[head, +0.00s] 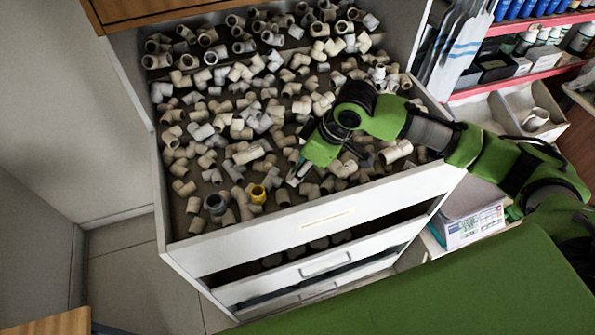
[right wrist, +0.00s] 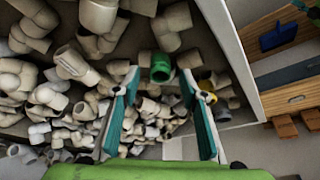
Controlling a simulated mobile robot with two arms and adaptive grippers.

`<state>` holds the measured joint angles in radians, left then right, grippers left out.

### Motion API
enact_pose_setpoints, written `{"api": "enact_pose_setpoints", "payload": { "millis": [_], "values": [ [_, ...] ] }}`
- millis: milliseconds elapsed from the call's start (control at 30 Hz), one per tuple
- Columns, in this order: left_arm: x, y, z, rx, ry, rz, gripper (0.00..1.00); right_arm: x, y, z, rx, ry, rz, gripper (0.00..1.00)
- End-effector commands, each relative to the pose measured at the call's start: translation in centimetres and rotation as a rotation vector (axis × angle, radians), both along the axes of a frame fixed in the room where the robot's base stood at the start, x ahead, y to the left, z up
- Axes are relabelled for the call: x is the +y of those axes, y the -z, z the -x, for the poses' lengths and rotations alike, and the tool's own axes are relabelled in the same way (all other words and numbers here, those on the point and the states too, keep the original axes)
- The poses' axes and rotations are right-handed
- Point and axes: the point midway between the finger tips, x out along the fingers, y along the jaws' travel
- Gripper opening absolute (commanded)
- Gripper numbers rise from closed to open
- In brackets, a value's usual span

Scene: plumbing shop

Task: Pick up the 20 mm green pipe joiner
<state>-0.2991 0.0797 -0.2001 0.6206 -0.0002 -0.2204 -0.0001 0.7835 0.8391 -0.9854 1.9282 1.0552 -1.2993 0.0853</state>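The green pipe joiner (right wrist: 160,67) is a short green ring-like fitting among pale fittings in the right wrist view. It shows between and just beyond the tips of my right gripper (right wrist: 159,84), whose two teal-lined fingers are spread apart with nothing held. In the head view my right gripper (head: 297,172) is low over the front part of the open drawer (head: 320,216). I cannot make out the green joiner in the head view; the gripper and arm may hide it. My left gripper is not in view.
Many beige and grey fittings fill the drawer around the gripper. A yellow fitting (head: 258,194) lies near the drawer front and also shows in the right wrist view (right wrist: 207,85). The drawer's white walls stand up around it. Shelves with goods (head: 520,60) are at the right.

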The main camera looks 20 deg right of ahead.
Motion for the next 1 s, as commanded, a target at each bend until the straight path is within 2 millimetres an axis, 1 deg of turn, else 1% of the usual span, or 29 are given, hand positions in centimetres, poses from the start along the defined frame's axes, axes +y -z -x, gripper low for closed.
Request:
{"api": "enact_pose_setpoints", "payload": {
  "millis": [33,100,200,433,467,500,567,1000],
  "values": [
    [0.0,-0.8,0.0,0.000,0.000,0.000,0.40,0.3,0.4,-0.1,0.005,-0.001,-0.001,0.39],
    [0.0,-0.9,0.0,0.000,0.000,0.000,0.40,0.5,1.4,-0.4,0.003,0.001,0.000,0.39],
    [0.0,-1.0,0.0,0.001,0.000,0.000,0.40,0.7,2.1,-0.6,0.001,0.000,0.000,0.39],
    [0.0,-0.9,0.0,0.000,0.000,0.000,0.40,0.8,2.4,-0.7,-0.001,-0.001,0.001,0.39],
    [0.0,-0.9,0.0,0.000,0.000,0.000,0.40,0.8,2.4,-0.7,-0.001,-0.001,0.001,0.34],
    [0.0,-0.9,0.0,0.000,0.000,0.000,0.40,0.8,2.4,-0.7,-0.001,-0.001,0.001,0.25],
    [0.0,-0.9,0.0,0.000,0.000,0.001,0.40,0.8,2.4,-0.7,0.000,0.000,0.000,0.11],
    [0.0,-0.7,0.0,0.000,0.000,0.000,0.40,0.8,2.1,-0.7,-0.001,0.000,0.000,0.11]
  ]
}}
